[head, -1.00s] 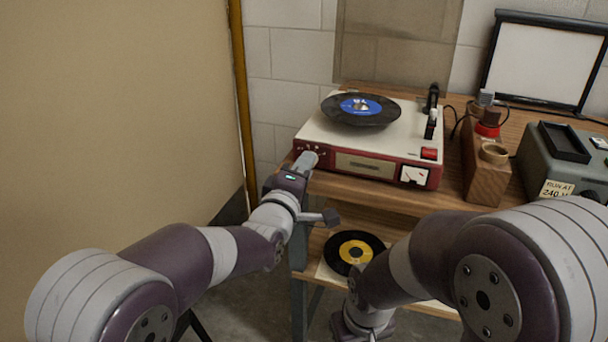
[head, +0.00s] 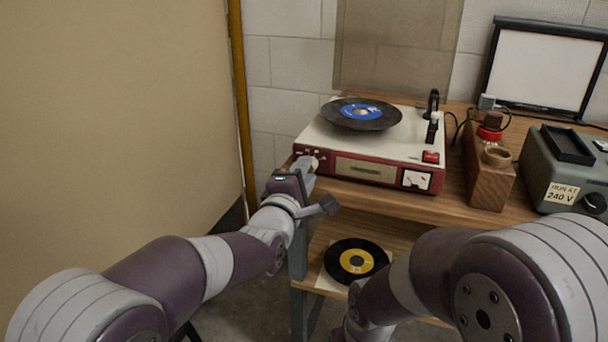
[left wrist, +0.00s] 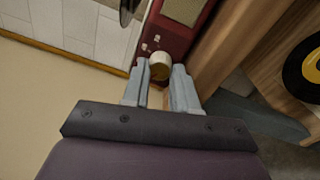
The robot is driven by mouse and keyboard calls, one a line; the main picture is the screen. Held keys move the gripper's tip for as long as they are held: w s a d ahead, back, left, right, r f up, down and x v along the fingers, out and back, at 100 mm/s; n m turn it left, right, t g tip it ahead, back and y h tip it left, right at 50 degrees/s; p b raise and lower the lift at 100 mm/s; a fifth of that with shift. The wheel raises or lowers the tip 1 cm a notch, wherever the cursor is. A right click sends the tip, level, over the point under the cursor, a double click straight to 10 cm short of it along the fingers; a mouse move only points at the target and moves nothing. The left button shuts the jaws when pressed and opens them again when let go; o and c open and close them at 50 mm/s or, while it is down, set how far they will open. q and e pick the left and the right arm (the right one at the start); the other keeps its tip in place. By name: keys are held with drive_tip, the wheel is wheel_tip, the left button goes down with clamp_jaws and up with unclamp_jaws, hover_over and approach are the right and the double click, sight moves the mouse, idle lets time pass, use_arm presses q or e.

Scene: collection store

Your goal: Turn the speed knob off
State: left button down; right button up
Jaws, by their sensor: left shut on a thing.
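The record player (head: 385,155) stands on the wooden table, with a cream top and a red front. A black record with a blue label (head: 361,113) lies on its platter. My left gripper (head: 306,166) is at the left end of the red front. In the left wrist view, its two grey fingers (left wrist: 160,82) are shut on a cream round knob (left wrist: 160,66), one finger on each side. The knob's pointer mark cannot be made out. The right arm is at the lower right of the head view; its gripper is out of the picture.
A wooden block (head: 489,175) with a red-collared part stands right of the player, beside a grey box (head: 566,175) labelled 240 V. A record with a yellow label (head: 356,260) lies on the lower shelf. A tan panel (head: 115,120) fills the left.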

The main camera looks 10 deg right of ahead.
use_arm(q)
drive_tip(key=shift+f, duration=0.1)
drive_tip(key=c, duration=0.9)
unclamp_jaws()
